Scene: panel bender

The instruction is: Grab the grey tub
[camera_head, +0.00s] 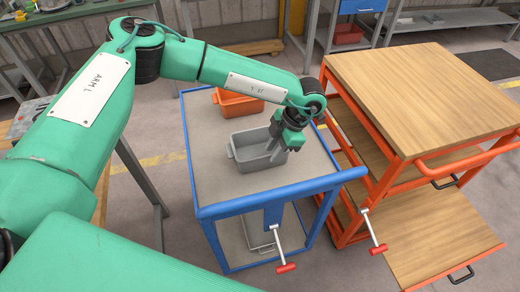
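A grey tub (262,161) stands upright on the grey top of a blue-framed cart (215,180) in the middle of the view. My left gripper (278,134) points down at the tub's right end, over or at its rim. The wrist hides part of that end, and I cannot tell whether the fingers hold the wall. My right gripper is not in view.
An orange tub (238,104) stands behind the grey one on the same cart. Another grey bin (258,234) is on the cart's lower shelf. An orange cart with wooden shelves (425,90) stands close on the right. Free cart top lies in front of the grey tub.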

